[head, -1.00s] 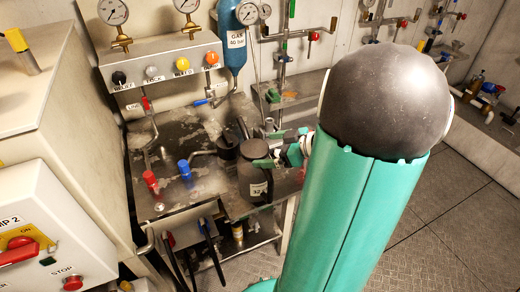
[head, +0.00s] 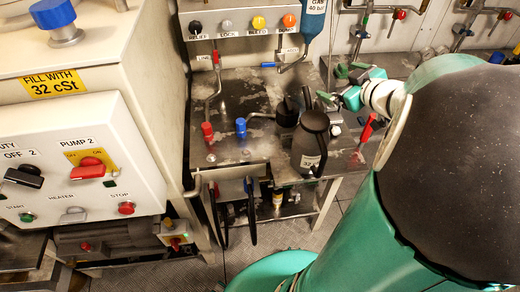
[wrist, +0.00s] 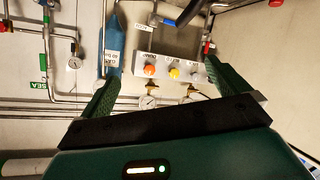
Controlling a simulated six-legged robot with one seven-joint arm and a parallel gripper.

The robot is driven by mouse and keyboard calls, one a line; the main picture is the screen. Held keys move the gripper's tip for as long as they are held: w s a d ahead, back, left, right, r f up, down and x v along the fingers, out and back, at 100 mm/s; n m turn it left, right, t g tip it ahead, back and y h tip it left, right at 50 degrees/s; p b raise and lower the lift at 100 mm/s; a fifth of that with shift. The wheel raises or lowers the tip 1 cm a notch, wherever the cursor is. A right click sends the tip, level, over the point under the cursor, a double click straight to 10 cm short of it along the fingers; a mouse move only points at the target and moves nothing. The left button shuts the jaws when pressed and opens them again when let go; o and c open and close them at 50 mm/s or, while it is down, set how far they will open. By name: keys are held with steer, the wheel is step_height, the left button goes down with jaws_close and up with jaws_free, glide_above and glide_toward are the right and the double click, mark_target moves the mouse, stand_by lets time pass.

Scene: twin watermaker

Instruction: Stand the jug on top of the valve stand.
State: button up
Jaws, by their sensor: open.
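The dark grey jug (head: 308,146), with a white label, stands upright at the right front part of the steel-topped bench with red and blue valve handles, which I take for the valve stand (head: 262,87). My gripper (head: 332,84) is open, above and behind the jug to the right in the head view, apart from it. In the wrist view my gripper (wrist: 163,82) shows nothing between its fingers. The wrist view faces the wall upside down, and the jug is not in it.
A panel with coloured knobs (head: 246,22) and a blue gas bottle (head: 317,22) are behind the bench. A pump cabinet (head: 85,170) stands close on the left. A black fitting (head: 287,112) is beside the jug. Hoses (head: 250,212) hang at the bench front.

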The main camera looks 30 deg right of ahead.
steer(key=w+a+r+m+g+h, duration=0.2)
steer(key=a+r+m+h, duration=0.2)
steer(key=a+r+h, duration=0.3)
steer(key=s+a+f+g+y, duration=0.3)
steer(key=s+a, duration=0.4)
steer(key=a, duration=0.4)
steer(key=s+a+f+g+y, duration=0.3)
steer(key=s+a, duration=0.3)
steer(key=a, duration=0.5)
steer(key=shift+s+a+f+y, duration=0.35)
steer(key=shift+f+y, duration=0.35)
